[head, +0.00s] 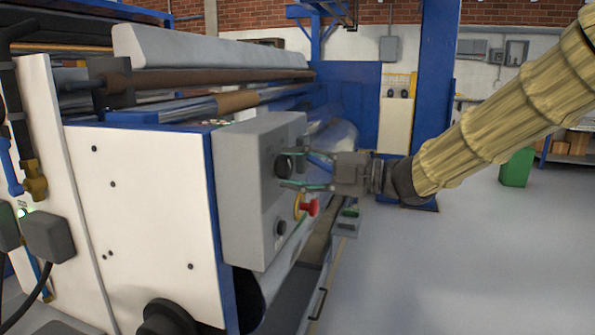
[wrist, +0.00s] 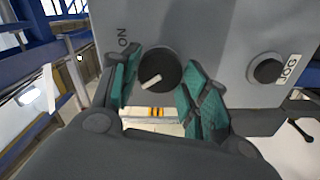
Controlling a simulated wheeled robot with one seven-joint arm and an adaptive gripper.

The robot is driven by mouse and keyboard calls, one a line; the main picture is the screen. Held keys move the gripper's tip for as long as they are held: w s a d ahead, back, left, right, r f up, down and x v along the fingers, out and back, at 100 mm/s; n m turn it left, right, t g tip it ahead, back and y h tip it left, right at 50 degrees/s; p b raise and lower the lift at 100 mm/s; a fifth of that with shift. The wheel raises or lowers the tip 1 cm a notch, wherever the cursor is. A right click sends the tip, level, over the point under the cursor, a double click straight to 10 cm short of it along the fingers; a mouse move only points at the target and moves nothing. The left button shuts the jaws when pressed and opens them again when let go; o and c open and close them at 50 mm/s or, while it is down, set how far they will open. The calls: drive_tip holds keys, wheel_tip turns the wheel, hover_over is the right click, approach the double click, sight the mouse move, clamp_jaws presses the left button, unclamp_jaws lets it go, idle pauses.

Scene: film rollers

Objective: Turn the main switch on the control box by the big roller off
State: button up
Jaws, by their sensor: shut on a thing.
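The grey control box (head: 240,180) is mounted on the end of the big roller machine. Its main switch (head: 283,164) is a round black knob high on the box's face. It also shows in the wrist view as a knob (wrist: 158,68) with a white pointer mark toward the lower left, while the "ON" label is at its upper left. The "OFF" label is not visible. My gripper (head: 296,171) reaches in from the right. Its green-padded fingers are shut on the knob, one on each side, as the wrist view (wrist: 160,82) shows.
A red emergency stop button (head: 311,207) on a yellow base sits just below my gripper. A black button (head: 280,228) is lower on the box; the wrist view shows a "JOG" button (wrist: 266,69). The grey floor (head: 450,260) to the right is free.

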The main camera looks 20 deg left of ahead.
drive_tip(key=o, duration=1)
drive_tip(key=d, duration=1.2)
drive_tip(key=shift+s, duration=0.2)
